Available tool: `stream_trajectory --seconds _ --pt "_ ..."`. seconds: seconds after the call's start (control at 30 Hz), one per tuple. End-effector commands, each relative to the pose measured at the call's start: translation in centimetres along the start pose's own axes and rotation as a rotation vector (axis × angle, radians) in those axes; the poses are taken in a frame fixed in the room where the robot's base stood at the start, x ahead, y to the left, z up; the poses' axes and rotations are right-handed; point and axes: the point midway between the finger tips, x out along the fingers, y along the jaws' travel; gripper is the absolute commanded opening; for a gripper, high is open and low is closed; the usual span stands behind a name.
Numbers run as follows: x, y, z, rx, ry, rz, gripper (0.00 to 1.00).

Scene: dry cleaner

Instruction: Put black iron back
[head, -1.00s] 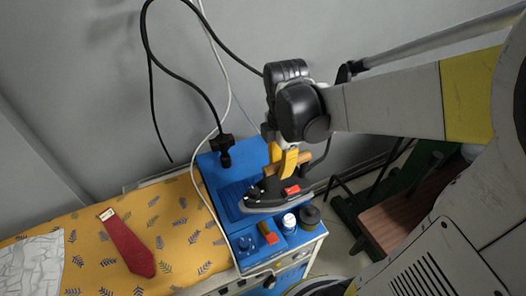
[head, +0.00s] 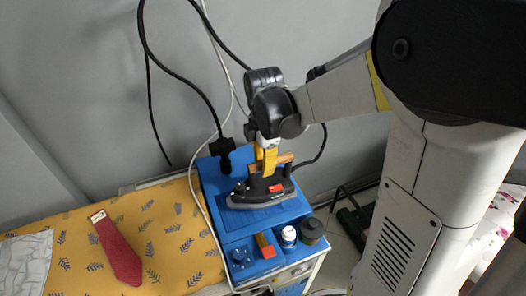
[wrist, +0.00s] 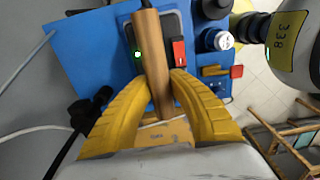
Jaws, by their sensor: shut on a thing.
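The black iron (head: 258,190) has a wooden handle and a red patch on its side. In the head view it is over the blue stand top (head: 290,213), level or nearly so; I cannot tell whether its sole touches the surface. My gripper (head: 268,160) has yellow fingers and comes down from above, shut on the iron's handle. In the wrist view the fingers (wrist: 160,100) close on both sides of the wooden handle (wrist: 149,45). The iron's body (wrist: 172,30) is partly hidden under the handle and shows a green light.
A white-capped jar (head: 288,235), a dark jar (head: 310,231) and an orange-red block (head: 265,246) stand on the front blue shelf. A yellow patterned ironing surface (head: 170,235) with a red tie (head: 118,250) lies left. Black and white cables hang behind.

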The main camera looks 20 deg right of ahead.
Motion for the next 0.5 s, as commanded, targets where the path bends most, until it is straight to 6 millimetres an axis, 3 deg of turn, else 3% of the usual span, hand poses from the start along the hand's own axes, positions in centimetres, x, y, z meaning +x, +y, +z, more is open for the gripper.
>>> stream_trajectory --seconds 0.33,0.5 --pt "1.2 1.2 -0.5 0.001 0.0 0.0 0.0" --pt "3.1 1.3 -0.5 0.001 0.0 0.0 0.0"
